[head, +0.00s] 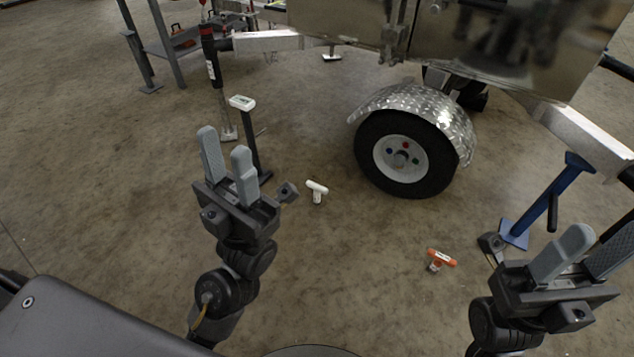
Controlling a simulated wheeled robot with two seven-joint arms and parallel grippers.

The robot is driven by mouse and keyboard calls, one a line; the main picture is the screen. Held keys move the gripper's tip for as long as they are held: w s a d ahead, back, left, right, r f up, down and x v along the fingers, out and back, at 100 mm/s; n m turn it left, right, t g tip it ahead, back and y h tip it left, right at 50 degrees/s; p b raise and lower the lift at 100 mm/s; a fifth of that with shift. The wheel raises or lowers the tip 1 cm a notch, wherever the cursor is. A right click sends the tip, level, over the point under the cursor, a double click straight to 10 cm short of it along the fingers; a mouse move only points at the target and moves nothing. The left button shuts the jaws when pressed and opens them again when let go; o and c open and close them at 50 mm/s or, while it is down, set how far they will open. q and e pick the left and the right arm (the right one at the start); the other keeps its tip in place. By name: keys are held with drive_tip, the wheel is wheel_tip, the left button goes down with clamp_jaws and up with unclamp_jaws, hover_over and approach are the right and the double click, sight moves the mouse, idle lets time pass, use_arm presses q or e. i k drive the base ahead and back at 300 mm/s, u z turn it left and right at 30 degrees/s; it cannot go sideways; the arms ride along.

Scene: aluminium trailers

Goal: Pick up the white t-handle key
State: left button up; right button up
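The white t-handle key (317,190) lies on the concrete floor, right of my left gripper and left of the trailer wheel. Its crossbar is uppermost in the picture, with a short stem below. My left gripper (225,146) points up and away, with its two grey fingers apart and nothing between them. It is apart from the key. My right gripper (602,240) is at the lower right, its fingers apart and empty, partly cut off by the picture's edge.
An orange t-handle key (441,258) lies on the floor at centre right. A dark post with a white top (243,103) stands behind my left gripper. The trailer wheel (404,153) and a blue stand (545,200) are to the right. Floor around the white key is clear.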

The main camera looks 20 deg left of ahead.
sight(318, 189)
drive_tip(key=u, duration=0.3)
drive_tip(key=i, duration=1.1)
drive_tip(key=z, duration=0.85)
